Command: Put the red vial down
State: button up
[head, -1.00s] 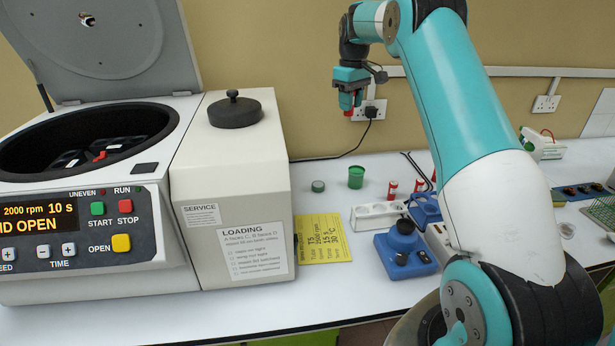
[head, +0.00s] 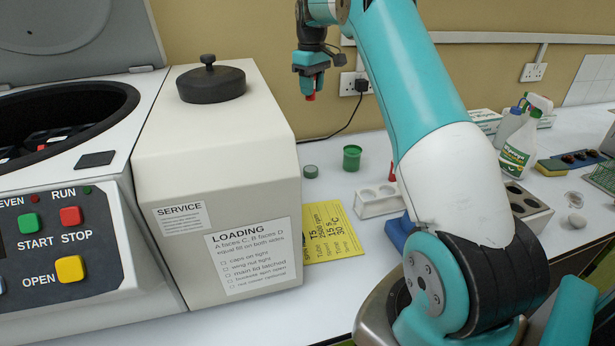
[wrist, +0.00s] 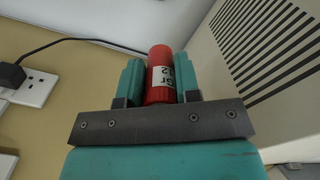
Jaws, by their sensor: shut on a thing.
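The red vial (wrist: 160,72) has a white label with dark print. It sits between the two teal fingers of my gripper (wrist: 159,84) in the wrist view. In the head view my gripper (head: 312,88) is high against the wall, pointing down, above and behind the counter near the centrifuge housing. Only the red tip of the vial (head: 310,97) shows below the fingers there. The vial is clear of the counter. A white rack with round holes (head: 378,207) stands on the counter to the right, partly behind my arm.
The centrifuge (head: 90,220) fills the left with its lid raised. A green cup (head: 352,158) and a green cap (head: 311,171) stand on the counter. A yellow card (head: 335,234) lies by the housing. A spray bottle (head: 522,140) and sponge stand at right. White counter is bare around the cup.

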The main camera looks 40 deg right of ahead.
notch_tip(320, 180, down, 3)
jog(key=shift+r+b, duration=0.1)
jog(key=shift+b, duration=0.7)
jog(key=p, duration=0.4)
send_near(311, 169)
notch_tip(311, 169, down, 6)
jog(key=shift+w+r, duration=0.1)
jog(key=shift+r, duration=0.15)
jog(key=shift+f+b, duration=0.15)
jog(key=shift+b, duration=0.2)
jog(key=o, duration=0.9)
notch_tip(311, 169, up, 12)
jog(key=b, duration=0.3)
jog(key=shift+r, duration=0.2)
jog(key=shift+f, duration=0.1)
